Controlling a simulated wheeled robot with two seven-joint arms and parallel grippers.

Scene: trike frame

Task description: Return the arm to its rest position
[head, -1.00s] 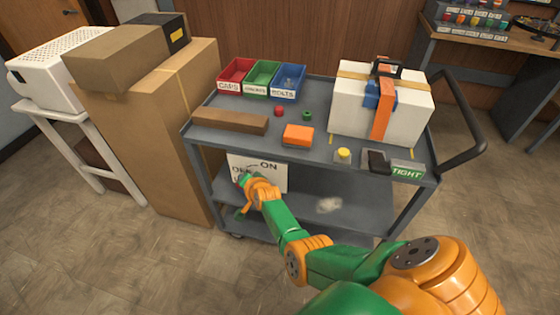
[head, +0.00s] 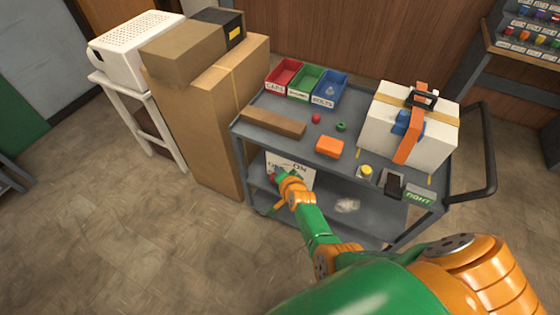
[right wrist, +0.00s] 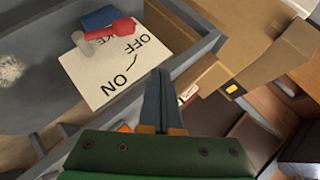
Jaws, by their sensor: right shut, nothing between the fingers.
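My right arm reaches from the lower right towards the grey cart (head: 262,140) in the head view. My right gripper (head: 276,184) is small there, in front of the white ON/OFF panel (head: 300,176) on the cart's lower level. In the right wrist view its two dark fingers (right wrist: 160,88) are together with nothing between them. They lie beside the panel (right wrist: 92,82), apart from the red-headed lever (right wrist: 118,30) above it. The lever lies near the OFF lettering. A blue block (right wrist: 98,17) sits behind it. My left gripper is out of view.
The cart top holds red, green and blue bins (head: 328,92), a brown bar (head: 273,122), an orange block (head: 330,147) and a strapped white box (head: 385,130). Tall cardboard boxes (head: 212,130) stand left of the cart. The floor (head: 100,230) at the lower left is clear.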

